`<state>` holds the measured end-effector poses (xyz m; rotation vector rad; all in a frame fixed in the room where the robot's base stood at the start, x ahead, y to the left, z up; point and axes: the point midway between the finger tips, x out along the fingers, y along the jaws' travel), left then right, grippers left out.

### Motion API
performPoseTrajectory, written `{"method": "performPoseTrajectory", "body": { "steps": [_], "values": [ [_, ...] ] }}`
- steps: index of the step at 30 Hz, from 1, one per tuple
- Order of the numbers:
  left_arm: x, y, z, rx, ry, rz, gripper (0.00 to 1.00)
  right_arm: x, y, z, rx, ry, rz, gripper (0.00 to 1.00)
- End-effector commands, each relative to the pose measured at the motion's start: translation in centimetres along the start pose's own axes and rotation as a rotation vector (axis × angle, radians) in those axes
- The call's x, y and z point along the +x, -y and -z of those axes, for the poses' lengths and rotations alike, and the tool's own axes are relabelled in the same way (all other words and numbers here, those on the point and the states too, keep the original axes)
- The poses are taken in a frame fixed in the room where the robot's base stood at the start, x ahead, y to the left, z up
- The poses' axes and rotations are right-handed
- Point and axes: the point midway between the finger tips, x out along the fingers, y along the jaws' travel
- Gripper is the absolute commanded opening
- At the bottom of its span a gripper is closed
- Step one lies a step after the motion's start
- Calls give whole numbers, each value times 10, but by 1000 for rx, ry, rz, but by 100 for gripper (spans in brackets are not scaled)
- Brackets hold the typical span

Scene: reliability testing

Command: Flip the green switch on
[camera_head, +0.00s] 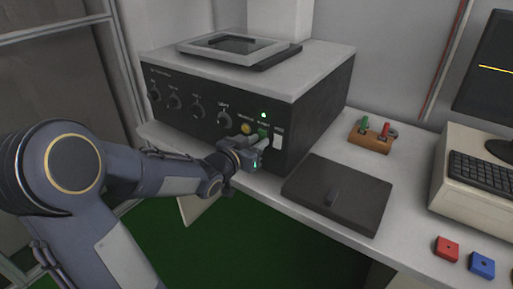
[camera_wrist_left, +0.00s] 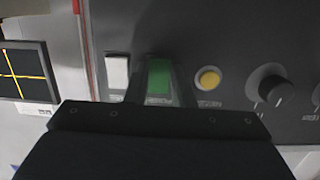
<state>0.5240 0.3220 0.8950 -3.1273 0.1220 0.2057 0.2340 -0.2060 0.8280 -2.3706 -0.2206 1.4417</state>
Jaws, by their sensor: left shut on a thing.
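The green switch (camera_head: 263,130) is on the front panel of the black-fronted box (camera_head: 210,115), between a yellow button and a white switch. My left gripper (camera_head: 264,142) is at the panel, shut on the green switch. A small green light (camera_head: 263,115) glows above the switch. Which way the switch is tipped I cannot tell. My right gripper is not in view.
The white switch (camera_wrist_left: 116,72) and yellow button (camera_wrist_left: 208,78) sit close on either side. Several knobs (camera_head: 224,119) line the panel. A dark flat case (camera_head: 337,194) lies on the table in front. Red (camera_head: 446,249) and blue (camera_head: 481,265) blocks lie at the right.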

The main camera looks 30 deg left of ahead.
Motion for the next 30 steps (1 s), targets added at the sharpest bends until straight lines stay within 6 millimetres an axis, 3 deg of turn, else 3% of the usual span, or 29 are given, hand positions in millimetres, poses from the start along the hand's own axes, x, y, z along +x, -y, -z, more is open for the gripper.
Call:
{"method": "performPoseTrajectory", "body": {
  "steps": [5, 6, 8, 17, 30],
  "values": [
    [0, 0, 0, 0, 2, 0, 0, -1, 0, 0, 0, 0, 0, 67],
    [0, 0, 0, 0, 2, 0, 26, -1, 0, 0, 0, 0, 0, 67],
    [0, 0, 0, 0, 2, 0, 31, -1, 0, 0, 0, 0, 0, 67],
    [-3, 0, 0, 0, 2, 0, 31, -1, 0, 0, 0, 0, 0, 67],
    [-68, 1, 1, 0, 1, 3, 31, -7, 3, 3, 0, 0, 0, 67]
  ]
}}
